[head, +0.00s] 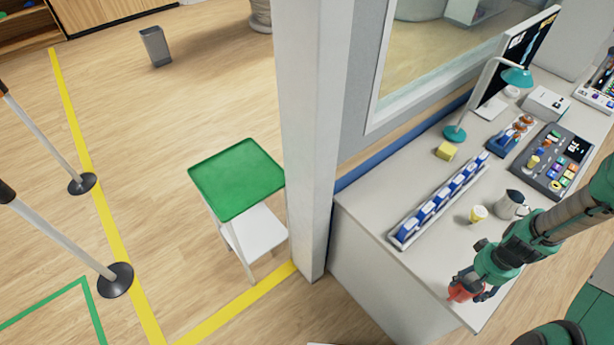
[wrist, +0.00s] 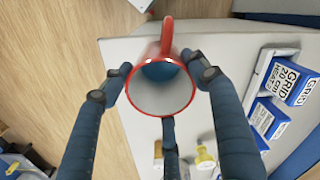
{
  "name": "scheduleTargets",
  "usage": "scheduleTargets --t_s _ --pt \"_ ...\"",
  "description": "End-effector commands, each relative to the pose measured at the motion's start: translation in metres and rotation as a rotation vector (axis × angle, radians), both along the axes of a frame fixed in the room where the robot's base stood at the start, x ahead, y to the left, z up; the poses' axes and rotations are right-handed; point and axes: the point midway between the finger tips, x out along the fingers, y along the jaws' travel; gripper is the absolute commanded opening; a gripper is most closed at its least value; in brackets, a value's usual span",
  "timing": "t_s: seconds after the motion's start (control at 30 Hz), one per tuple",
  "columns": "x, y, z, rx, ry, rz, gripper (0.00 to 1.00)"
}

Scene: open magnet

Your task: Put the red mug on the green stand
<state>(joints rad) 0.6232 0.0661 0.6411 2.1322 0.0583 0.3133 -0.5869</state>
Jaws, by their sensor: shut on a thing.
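The red mug (wrist: 187,110) is in my gripper in the wrist view, with its white inside and red rim facing the camera and its handle at the top of the picture. The fingers of my gripper (wrist: 165,85) are closed around its sides. In the head view my gripper (head: 472,290) holds the red mug (head: 459,291) over the front corner of the white counter; I cannot tell whether it touches the counter. The green stand (head: 238,178) is a small side table with a green top and white legs, left of the pillar. Its top is empty.
A white pillar (head: 312,140) stands between the green stand and the counter (head: 375,255). Barrier posts stand at left.

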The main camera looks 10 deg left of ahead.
Motion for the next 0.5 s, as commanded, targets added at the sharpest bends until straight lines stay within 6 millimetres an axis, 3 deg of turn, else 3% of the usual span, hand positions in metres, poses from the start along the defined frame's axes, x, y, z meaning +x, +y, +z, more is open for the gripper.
scheduleTargets --t_s 0.27,0.5 --pt "0.008 0.002 0.002 0.000 -0.001 0.007 0.20" --pt "0.042 0.011 0.011 0.000 -0.002 0.030 0.20"
